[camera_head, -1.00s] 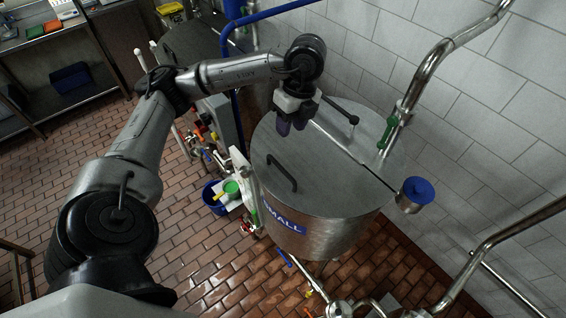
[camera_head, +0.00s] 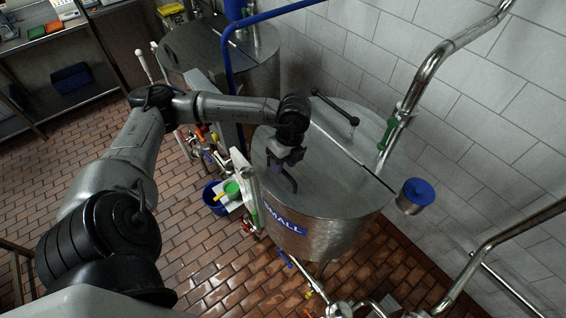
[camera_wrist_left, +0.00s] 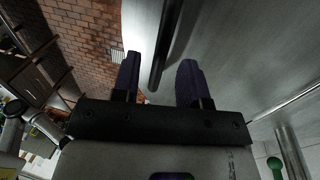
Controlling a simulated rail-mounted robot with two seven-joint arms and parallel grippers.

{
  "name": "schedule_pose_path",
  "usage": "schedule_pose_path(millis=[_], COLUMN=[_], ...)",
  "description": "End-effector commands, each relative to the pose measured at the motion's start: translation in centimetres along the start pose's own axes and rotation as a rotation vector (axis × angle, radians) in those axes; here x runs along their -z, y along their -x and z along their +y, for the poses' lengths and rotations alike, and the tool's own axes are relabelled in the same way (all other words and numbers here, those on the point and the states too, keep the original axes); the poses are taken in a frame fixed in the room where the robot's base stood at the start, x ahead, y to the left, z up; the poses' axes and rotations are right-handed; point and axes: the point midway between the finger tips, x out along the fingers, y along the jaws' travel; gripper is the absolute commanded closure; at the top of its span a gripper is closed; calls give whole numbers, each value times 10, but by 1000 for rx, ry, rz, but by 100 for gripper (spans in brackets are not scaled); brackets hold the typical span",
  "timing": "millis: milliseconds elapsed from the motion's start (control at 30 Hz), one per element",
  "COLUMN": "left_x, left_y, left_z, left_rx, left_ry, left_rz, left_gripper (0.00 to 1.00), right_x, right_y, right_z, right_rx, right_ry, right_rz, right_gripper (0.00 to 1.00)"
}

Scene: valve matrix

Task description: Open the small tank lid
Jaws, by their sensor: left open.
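The small tank (camera_head: 335,235) is a round steel tank with a blue SMALL label (camera_head: 284,220) on its side. Its steel lid (camera_head: 325,190) lies flat and closed, with a seam across the top. A black bar handle (camera_head: 290,181) stands on the lid's near half, partly hidden by my gripper. My left gripper (camera_head: 277,164) is open, pointing down at the handle. In the left wrist view my left gripper (camera_wrist_left: 160,62) has its dark fingers apart, with the handle (camera_wrist_left: 165,45) between their lines, not clasped. My right gripper is not in view.
A second steel tank (camera_head: 190,48) stands behind, beyond a blue pipe (camera_head: 230,60). A steel pipe with a green handle (camera_head: 386,133) runs along the tiled wall. A blue-topped cylinder (camera_head: 417,193) sits at the tank's right edge. A blue bucket (camera_head: 213,197) stands on the floor.

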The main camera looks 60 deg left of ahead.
Motion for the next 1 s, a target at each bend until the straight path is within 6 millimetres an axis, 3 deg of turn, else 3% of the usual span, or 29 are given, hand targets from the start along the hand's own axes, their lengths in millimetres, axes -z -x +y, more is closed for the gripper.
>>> schedule_pose_path(millis=[467, 900, 1000], left_x=[0, 0, 0], left_y=[-10, -10, -10], left_z=[0, 0, 0], left_rx=[-1, -1, -1], left_ry=[-1, -1, -1], left_rz=[1, 1, 1], left_gripper=[60, 100, 100], right_x=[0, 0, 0], right_y=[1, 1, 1], right_z=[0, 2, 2], right_rx=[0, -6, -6], right_ry=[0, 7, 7], right_rz=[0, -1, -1], right_gripper=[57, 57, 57])
